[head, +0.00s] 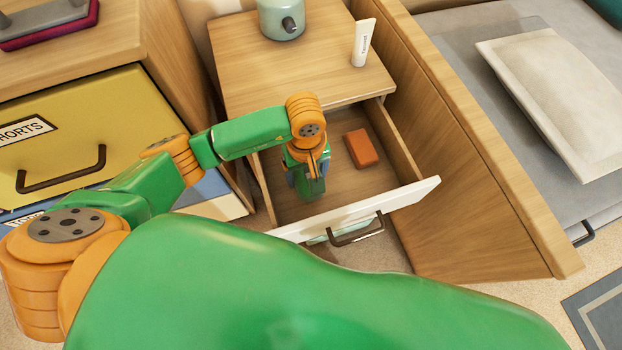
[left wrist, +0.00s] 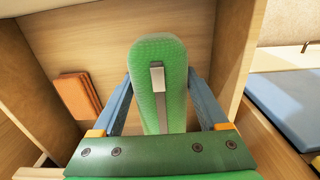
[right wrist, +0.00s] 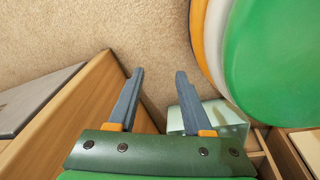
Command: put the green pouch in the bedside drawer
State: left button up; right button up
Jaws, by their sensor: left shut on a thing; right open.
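The green pouch (left wrist: 158,110), a rounded soft shape with a grey metal strip, is between the two fingers of my left gripper (left wrist: 160,100) in the left wrist view. That gripper is shut on it. In the head view the left gripper (head: 308,188) points down inside the open bedside drawer (head: 290,205); its own parts largely hide the pouch there. I cannot tell whether the pouch touches the drawer bottom. My right gripper (right wrist: 158,100) is open and empty above the carpet, outside the drawer; it is not seen in the head view.
An orange box (head: 361,148) lies in the drawer, right of the left gripper. A teal appliance (head: 281,18) and a white tube (head: 363,42) stand on the nightstand (head: 240,65). The yellow drawer unit (head: 80,135) is at left; the wooden bed side (head: 450,130) at right.

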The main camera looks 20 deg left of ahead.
pick_arm(q)
notch_tip(320, 180, down, 4)
jog(key=shift+f+b, duration=0.25)
jog(key=shift+b, duration=0.3)
jog(key=shift+r, duration=0.1)
pick_arm(e)
jog(key=shift+w+a+f, duration=0.2)
jog(key=shift+w, duration=0.2)
jog(key=shift+w+a+f, duration=0.15)
jog(key=shift+w, duration=0.2)
jog(key=shift+f, duration=0.15)
pick_arm(q)
jog(key=o, duration=1.4)
notch_tip(320, 180, up, 4)
jog(key=shift+w+f+p, duration=0.1)
jog(key=shift+p, duration=0.7)
notch_tip(320, 180, up, 8)
jog(key=shift+r+p, duration=0.15)
jog(key=shift+p, duration=0.6)
pick_arm(e)
jog(key=shift+s+a+r, duration=0.25)
jog(key=shift+s+r, duration=0.85)
jog(key=shift+r, duration=0.15)
